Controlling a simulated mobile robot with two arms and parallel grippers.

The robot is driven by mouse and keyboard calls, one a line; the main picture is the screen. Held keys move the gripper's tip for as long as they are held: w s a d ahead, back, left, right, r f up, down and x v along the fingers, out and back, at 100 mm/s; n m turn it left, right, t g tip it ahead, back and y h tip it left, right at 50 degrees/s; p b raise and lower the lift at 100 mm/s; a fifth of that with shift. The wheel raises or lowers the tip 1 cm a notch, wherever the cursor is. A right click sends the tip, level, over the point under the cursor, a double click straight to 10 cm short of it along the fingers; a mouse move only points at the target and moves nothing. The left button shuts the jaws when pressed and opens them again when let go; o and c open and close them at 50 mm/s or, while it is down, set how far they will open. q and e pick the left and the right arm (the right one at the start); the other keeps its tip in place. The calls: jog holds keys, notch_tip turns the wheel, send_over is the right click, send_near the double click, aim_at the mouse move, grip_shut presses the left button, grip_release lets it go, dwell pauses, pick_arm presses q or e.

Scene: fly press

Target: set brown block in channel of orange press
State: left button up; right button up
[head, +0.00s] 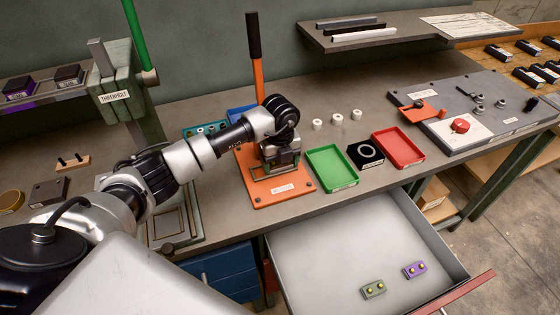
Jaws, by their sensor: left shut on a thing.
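The orange press (258,196) stands on the bench near the middle, with an orange lever arm with a black grip (254,35) rising behind it. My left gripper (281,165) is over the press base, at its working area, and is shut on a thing. The fingers largely hide that thing; it appears to be the brown block, but its colour and outline are unclear. The gripper also covers the channel, so I cannot tell whether the block touches it. My right gripper is not in view.
A green tray (332,186), a black block with a ring (366,154) and a red tray (398,164) stand right of the press. Several white cylinders (337,119) stand behind. An open drawer (340,250) juts out below. A green press (118,92) stands left.

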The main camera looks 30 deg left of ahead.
pick_arm(q)
jog(key=shift+s+f, duration=0.2)
jog(key=shift+f, duration=0.1)
jog(key=o, duration=0.8)
jog(key=shift+d, duration=0.1)
jog(key=shift+o, duration=0.9)
jog(key=shift+w+d+f, duration=0.1)
jog(key=shift+w+f, duration=0.05)
jog(key=shift+r, duration=0.2)
notch_tip(320, 180, up, 11)
jog(key=b, duration=0.2)
jog(key=shift+w+r, duration=0.2)
